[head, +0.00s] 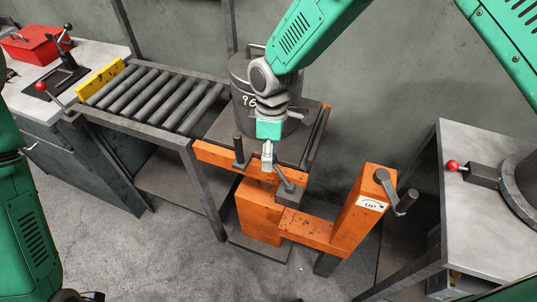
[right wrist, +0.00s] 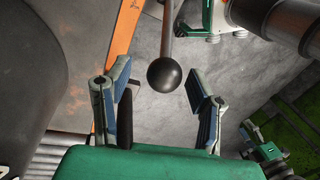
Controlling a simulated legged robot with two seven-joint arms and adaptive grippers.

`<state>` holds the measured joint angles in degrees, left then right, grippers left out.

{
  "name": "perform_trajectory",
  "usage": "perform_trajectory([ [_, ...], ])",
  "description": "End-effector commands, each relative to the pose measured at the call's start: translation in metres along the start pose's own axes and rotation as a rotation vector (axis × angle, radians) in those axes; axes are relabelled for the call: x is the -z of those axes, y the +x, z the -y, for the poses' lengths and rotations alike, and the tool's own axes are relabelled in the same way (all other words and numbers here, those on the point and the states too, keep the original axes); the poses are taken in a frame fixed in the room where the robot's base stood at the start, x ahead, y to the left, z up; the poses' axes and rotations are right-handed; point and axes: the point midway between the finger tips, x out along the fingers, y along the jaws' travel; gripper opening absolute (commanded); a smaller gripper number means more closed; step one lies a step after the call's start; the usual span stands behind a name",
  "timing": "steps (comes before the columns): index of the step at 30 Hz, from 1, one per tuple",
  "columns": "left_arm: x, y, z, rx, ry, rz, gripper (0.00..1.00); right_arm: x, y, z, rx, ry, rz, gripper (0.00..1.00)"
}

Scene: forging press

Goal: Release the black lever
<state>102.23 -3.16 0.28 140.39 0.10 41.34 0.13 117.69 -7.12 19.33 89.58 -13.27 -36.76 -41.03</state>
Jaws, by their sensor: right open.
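The black lever shows in the right wrist view as a round black knob (right wrist: 165,74) on a thin rod that runs to the top edge. In the head view its rod (head: 284,180) rises from the block on the orange stand, its upper end partly hidden by my gripper. My right gripper (head: 268,158) is open at the knob. In the right wrist view its two fingers (right wrist: 160,102) stand apart on either side of the knob, with visible gaps. My left arm is at the left edge of the head view, and its fingers cannot be made out clearly.
A dark cylinder (head: 240,82) marked with white digits stands behind my right gripper. A roller conveyor (head: 155,95) lies to the left. An orange post with a crank (head: 398,192) stands to the right. A red-knobbed lever (head: 453,165) is on the right bench.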

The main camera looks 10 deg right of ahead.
Motion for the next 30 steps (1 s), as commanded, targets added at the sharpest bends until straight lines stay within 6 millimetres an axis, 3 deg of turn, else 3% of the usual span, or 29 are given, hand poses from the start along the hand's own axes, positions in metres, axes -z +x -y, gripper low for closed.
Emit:
perform_trajectory([
  [15,0.001,0.0,0.0,0.0,0.0,-0.001,0.4,0.001,-0.098,-0.004,-0.002,0.001,-0.002,0.49],
  [21,0.001,0.0,0.0,0.0,0.0,-0.001,0.4,0.001,-0.111,-0.004,0.0,0.001,-0.001,0.49],
  [30,0.004,0.001,0.0,0.0,0.0,0.0,0.4,0.001,-0.112,-0.004,0.0,0.001,-0.001,0.49],
])
